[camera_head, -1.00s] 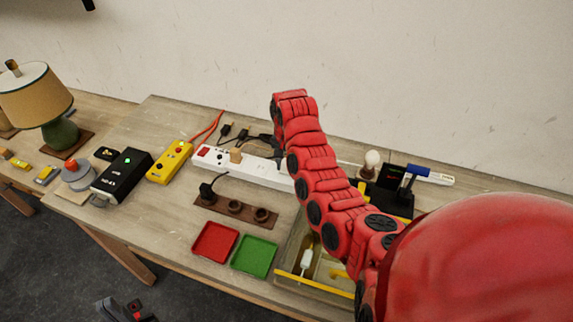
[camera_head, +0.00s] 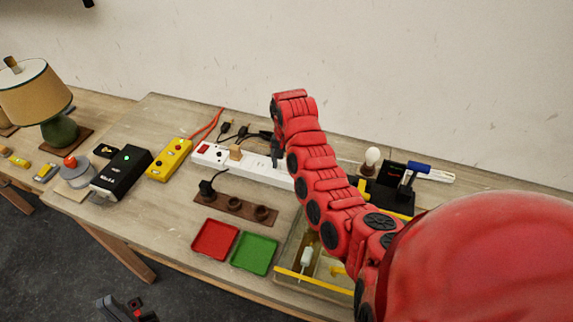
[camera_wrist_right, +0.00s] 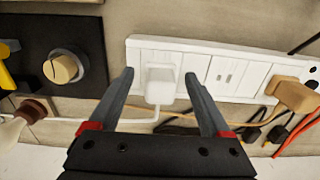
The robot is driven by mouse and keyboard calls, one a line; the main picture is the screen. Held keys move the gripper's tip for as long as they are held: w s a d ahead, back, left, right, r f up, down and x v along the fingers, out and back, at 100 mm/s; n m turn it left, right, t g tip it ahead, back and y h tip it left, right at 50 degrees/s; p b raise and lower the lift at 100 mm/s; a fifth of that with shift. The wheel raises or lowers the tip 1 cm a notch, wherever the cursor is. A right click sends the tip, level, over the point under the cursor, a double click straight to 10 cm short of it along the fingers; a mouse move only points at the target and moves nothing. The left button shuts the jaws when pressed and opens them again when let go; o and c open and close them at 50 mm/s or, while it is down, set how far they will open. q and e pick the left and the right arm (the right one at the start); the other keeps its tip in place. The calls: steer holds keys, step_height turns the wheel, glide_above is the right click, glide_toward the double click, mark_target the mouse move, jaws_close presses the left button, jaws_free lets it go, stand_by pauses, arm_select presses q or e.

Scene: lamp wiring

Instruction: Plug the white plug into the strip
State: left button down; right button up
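The white power strip (camera_head: 245,165) lies along the back of the table; it also fills the upper part of the right wrist view (camera_wrist_right: 222,75). In that view the white plug (camera_wrist_right: 160,84) sits at one of its sockets, its white cord running off to the left. How deep it sits I cannot tell. My right gripper (camera_wrist_right: 163,100) is open, one finger on each side of the plug, with visible gaps. In the head view my right gripper (camera_head: 273,148) is over the strip and the plug is hidden. My left gripper (camera_head: 122,306) is low at the bottom left, away from the table objects.
A tan plug (camera_head: 236,153) stands in the strip's left part. Black plugs and cords (camera_head: 243,132) lie behind it. A brown socket board (camera_head: 234,206), red tray (camera_head: 214,240), green tray (camera_head: 255,253) and yellow box (camera_head: 169,160) are nearby. A bulb (camera_head: 372,156) stands right of my arm.

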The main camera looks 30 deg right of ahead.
step_height(320, 180, up, 17)
steer(key=shift+r, duration=0.2)
stand_by(0.6)
